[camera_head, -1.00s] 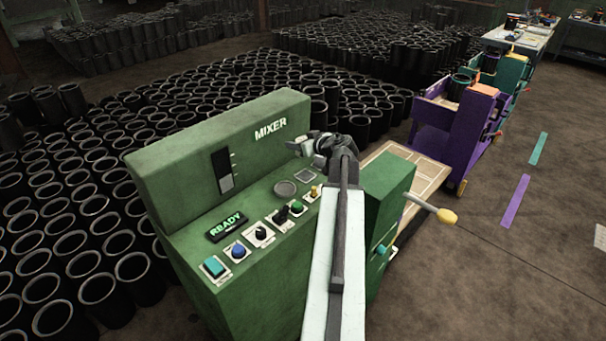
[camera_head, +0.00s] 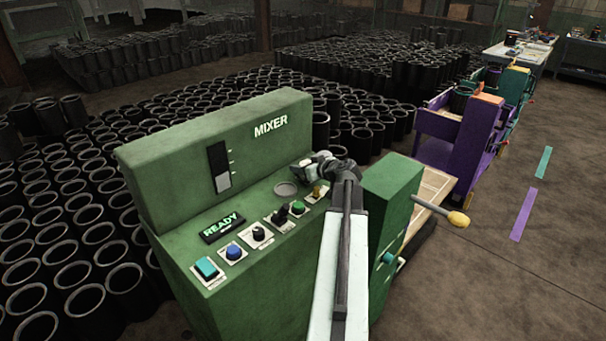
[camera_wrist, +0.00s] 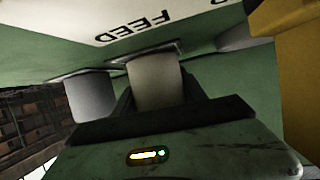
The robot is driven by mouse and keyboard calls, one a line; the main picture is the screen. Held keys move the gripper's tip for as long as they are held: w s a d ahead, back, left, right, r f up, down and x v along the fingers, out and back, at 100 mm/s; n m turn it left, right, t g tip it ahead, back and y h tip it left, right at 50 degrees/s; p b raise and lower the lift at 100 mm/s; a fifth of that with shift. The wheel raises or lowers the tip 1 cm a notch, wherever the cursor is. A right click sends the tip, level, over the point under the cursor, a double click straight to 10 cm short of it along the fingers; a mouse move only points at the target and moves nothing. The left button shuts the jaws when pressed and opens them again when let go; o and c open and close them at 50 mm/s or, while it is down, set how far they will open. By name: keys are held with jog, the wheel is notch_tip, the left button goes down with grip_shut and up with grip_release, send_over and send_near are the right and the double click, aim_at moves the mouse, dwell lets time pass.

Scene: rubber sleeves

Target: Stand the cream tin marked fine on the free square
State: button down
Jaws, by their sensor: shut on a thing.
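My gripper (camera_head: 306,170) is low over the right end of the green mixer's panel (camera_head: 262,203), where it hides the outlined square. In the wrist view, a cream cylindrical tin (camera_wrist: 156,82) is between its dark jaws, close to the green surface. My gripper is shut on this tin. No marking on it can be read. The tin looks nearly upright to the panel; whether it touches the panel I cannot tell.
A green button (camera_head: 298,207), dark knobs, a blue button (camera_head: 234,252) and a teal button (camera_head: 206,267) line the front edge. Another pale cylinder (camera_wrist: 91,98) shows beside the tin. The READY display (camera_head: 222,226) is lit.

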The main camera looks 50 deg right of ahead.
jog(key=c, duration=0.6)
grip_release()
jog(key=shift+f, duration=0.1)
jog(key=shift+c, duration=0.2)
jog(key=shift+r+p, duration=0.25)
jog(key=shift+p, duration=0.1)
jog(key=p+v, duration=0.4)
jog(key=v, duration=0.7)
jog(key=shift+s+a, duration=0.15)
jog(key=shift+s, duration=0.35)
